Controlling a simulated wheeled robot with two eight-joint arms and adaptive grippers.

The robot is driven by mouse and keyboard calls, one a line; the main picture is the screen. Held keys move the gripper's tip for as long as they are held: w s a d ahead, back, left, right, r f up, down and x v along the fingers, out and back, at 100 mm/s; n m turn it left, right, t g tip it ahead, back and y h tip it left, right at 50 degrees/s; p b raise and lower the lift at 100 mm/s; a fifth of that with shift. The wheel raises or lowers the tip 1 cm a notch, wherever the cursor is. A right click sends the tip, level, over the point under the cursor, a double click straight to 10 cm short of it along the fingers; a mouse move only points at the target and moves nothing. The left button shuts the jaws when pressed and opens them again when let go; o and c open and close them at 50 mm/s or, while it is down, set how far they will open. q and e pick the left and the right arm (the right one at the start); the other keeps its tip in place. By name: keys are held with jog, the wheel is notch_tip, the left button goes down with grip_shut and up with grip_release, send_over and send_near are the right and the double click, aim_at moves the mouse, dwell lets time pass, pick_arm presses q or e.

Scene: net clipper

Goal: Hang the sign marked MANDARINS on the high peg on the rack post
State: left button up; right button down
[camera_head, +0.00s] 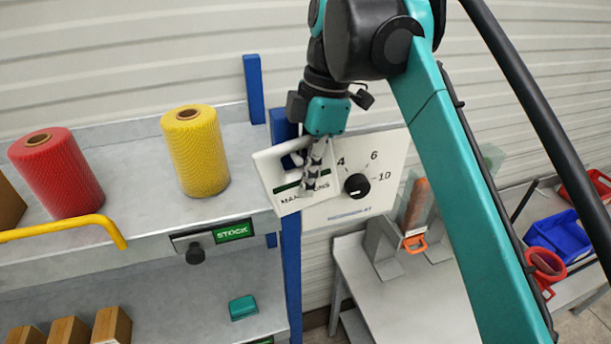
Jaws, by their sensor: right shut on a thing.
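The white sign marked MANDARINS (289,200) hangs tilted in front of the blue rack post (291,270). My right gripper (312,185) comes down from above and is shut on the sign, its fingers covering part of the sign's face and lettering. The high peg is not visible; the sign and gripper cover that part of the post. I cannot tell whether the sign touches a peg. My left gripper is not in view.
Behind the sign is a white panel with a black dial (357,186). The shelf at left holds a red net roll (57,175) and a yellow net roll (196,152). A yellow handle (65,230) crosses the shelf front. A grey table (385,300) stands at right, near blue and red bins (560,235).

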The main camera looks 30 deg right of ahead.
jog(key=c, duration=1.5)
grip_release()
jog(key=shift+s+a, duration=0.1)
jog(key=shift+s, duration=0.2)
jog(key=shift+w, duration=0.1)
